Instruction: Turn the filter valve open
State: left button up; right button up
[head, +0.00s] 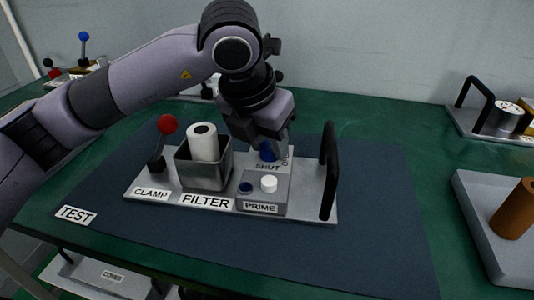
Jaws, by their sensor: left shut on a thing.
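The filter unit is a pale metal plate (310,205) on the dark mat, with labels CLAMP, FILTER, PRIME and SHUT. The filter valve (268,151) is a blue part behind the SHUT label, mostly hidden by my left gripper. My left gripper (273,150) reaches down from above and is shut on the valve. A white filter roll (204,143) stands upright in the metal filter box (206,172). The red-knobbed clamp lever (166,125) stands at the left. My right gripper is not in view.
A black handle (328,170) rises at the plate's right end, close to my left gripper. A grey tray (500,240) with a brown cylinder (515,210) is at the right. The mat's right part (385,220) is clear.

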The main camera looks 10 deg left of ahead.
aim_at(267, 170)
pick_arm(q)
jog(key=shift+d+f+n+y+b, duration=0.1)
jog(key=shift+n+y+b, duration=0.2)
jog(key=shift+n+b, duration=0.45)
jog(key=shift+n+y+b, duration=0.6)
jog(key=shift+n+b, duration=0.2)
jog(key=shift+n, duration=0.75)
jog(key=shift+r, duration=0.2)
jog(key=o, duration=1)
jog(key=shift+o, duration=0.2)
jog(key=v, duration=0.6)
jog(key=shift+s+r, duration=0.15)
jog(key=shift+s+d+r, duration=0.1)
jog(key=shift+s+r, duration=0.1)
jog(key=shift+r, duration=0.1)
